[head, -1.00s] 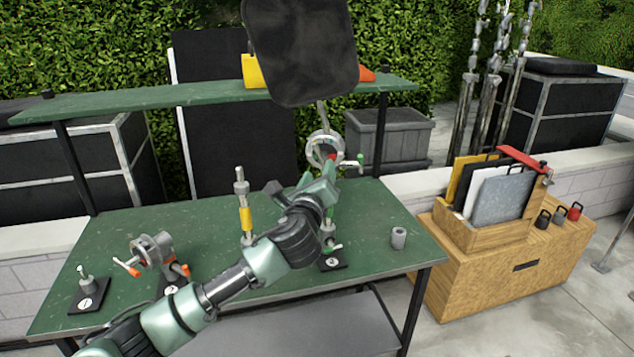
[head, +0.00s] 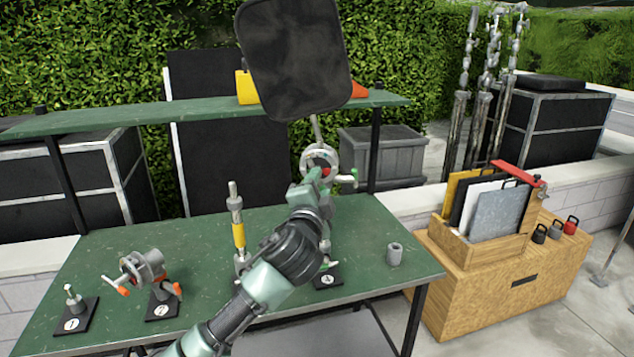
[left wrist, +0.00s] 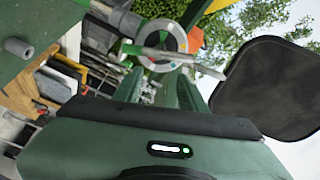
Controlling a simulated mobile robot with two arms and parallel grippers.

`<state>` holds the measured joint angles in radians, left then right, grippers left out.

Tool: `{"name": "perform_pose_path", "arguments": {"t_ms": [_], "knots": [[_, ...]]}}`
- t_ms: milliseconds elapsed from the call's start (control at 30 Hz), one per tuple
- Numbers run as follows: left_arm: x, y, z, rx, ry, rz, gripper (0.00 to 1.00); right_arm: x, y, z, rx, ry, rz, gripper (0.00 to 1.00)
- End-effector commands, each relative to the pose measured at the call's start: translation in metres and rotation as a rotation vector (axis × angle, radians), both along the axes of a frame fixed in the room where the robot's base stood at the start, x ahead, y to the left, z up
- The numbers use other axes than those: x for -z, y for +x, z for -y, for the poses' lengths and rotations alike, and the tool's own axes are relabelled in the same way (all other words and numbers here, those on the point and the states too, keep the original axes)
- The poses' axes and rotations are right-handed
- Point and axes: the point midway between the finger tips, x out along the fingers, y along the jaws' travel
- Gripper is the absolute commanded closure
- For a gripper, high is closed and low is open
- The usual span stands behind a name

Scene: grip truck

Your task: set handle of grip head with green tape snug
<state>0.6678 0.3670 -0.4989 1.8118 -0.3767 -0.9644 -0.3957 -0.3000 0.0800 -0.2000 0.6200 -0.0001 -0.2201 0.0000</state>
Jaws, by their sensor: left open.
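The silver grip head (head: 319,157) with green tape tops the right-hand stand and carries a black flag (head: 294,60) on a thin rod. Its T-handle (head: 347,180) has green ends and sticks out to the right. My left gripper (head: 317,178) is open just in front of the head, hiding its lower part. In the left wrist view the round head (left wrist: 160,40) lies just beyond the open fingers (left wrist: 157,90). Nothing shows between the fingertips, and whether they touch the handle is unclear. My right gripper is not in view.
A yellow-taped stand (head: 238,235) stands left of my arm. An orange-handled head (head: 142,268) is further left on the green table (head: 200,290). A grey cylinder (head: 395,253) is at the right. A green shelf (head: 150,110) runs behind.

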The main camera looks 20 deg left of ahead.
Motion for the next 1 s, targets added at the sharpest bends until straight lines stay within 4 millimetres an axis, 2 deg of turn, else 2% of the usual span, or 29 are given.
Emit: {"name": "perform_pose_path", "arguments": {"t_ms": [33, 200, 300, 433, 533, 667, 1000], "knots": [[0.002, 0.000, 0.001, 0.007, -0.198, 0.026, 0.59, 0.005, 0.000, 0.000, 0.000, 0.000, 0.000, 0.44], [0.004, 0.001, -0.002, 0.015, -0.878, 0.116, 0.59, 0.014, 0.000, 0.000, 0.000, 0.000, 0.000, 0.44], [0.007, 0.001, -0.006, 0.014, -1.230, 0.163, 0.59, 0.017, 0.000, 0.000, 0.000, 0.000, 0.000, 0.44], [0.010, 0.001, -0.012, 0.010, -1.567, 0.212, 0.59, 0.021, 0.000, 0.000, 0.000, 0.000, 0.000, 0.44], [0.012, 0.001, -0.015, 0.007, -1.715, 0.234, 0.59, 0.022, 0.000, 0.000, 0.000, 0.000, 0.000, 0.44], [0.012, 0.005, -0.016, 0.006, -1.786, 0.246, 0.59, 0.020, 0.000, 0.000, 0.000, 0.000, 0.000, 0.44], [0.009, 0.053, -0.025, 0.004, -1.783, 0.246, 0.59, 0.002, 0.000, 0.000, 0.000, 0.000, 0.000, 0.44]]}}
